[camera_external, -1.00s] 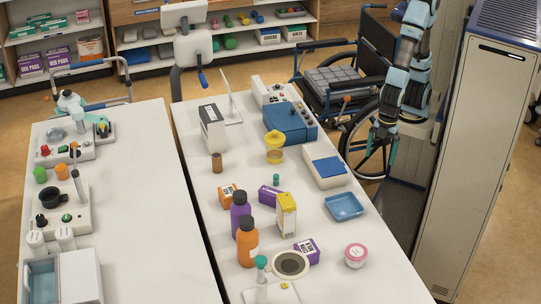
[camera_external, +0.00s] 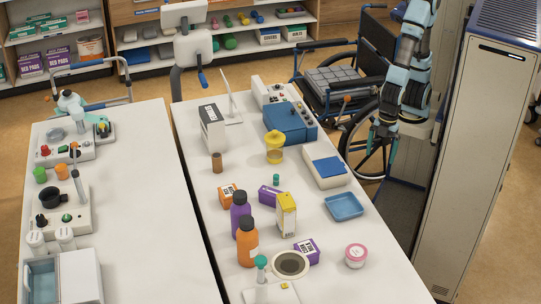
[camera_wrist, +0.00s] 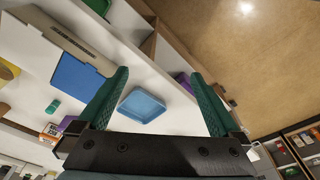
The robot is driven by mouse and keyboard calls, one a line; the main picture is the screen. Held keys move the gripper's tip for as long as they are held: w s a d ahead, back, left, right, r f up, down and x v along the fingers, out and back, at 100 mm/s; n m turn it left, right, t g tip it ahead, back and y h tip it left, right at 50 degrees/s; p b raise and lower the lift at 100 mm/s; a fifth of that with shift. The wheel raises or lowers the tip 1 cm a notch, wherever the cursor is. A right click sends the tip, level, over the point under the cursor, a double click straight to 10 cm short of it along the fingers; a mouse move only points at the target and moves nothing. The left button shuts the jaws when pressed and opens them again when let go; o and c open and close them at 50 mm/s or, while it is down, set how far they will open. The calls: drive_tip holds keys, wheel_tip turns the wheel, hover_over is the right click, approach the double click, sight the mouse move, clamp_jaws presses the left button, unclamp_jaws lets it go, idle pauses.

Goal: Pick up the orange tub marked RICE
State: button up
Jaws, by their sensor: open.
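I see no tub that I can read as RICE. A small orange box with a white label (camera_external: 228,193) stands on the right-hand table, left of a purple box; its lettering is too small to read. It seems to show at the left of the wrist view (camera_wrist: 50,132). An orange bottle with a dark cap (camera_external: 247,244) stands nearer the camera, and a small orange cylinder (camera_external: 62,172) is on the left table. My gripper (camera_external: 383,150) hangs beyond the right edge of the table, far from these. Its green fingers (camera_wrist: 158,76) are apart and empty.
A blue tray (camera_external: 343,206) and a white box with a blue top (camera_external: 326,168) lie near the table's right edge. A pink-lidded tub (camera_external: 356,254) stands nearer the front. A wheelchair (camera_external: 345,85) and tall cabinet (camera_external: 473,150) flank my arm.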

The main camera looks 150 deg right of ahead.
wheel_tip(320, 180, up, 4)
drive_tip(key=w+d+f+n+t+h+p, duration=0.1)
drive_tip(key=w+d+f+n+t+h, duration=0.15)
drive_tip(key=w+d+n, duration=0.85)
drive_tip(key=w+d+f+n+t+h+p, duration=0.15)
drive_tip(key=w+d+f+h, duration=0.35)
drive_tip(key=d, duration=1.1)
drive_tip(key=w+d+r+n+t+h+p, duration=0.1)
drive_tip(key=w+d+r+n+t, duration=0.1)
drive_tip(key=w+d+r+n, duration=0.45)
drive_tip(key=w+d+r+n+t+p, duration=0.1)
drive_tip(key=w+d+n+t, duration=0.3)
drive_tip(key=n, duration=0.6)
drive_tip(key=g, duration=0.1)
approach(225, 194)
drive_tip(key=shift+s+d+f, duration=0.1)
drive_tip(key=shift+d+f, duration=0.05)
drive_tip(key=shift+d, duration=0.4)
drive_tip(key=shift+d+f, duration=0.1)
drive_tip(key=shift+f, duration=0.25)
drive_tip(key=p+x, duration=0.1)
drive_tip(key=x, duration=0.4)
drive_tip(key=p+x, duration=0.3)
drive_tip(key=x, duration=0.1)
drive_tip(key=shift+w+d, duration=0.1)
drive_tip(key=shift+w, duration=0.1)
drive_tip(key=shift+w+d+f, duration=0.3)
drive_tip(key=shift+w+f, duration=0.05)
drive_tip(key=shift+w, duration=0.05)
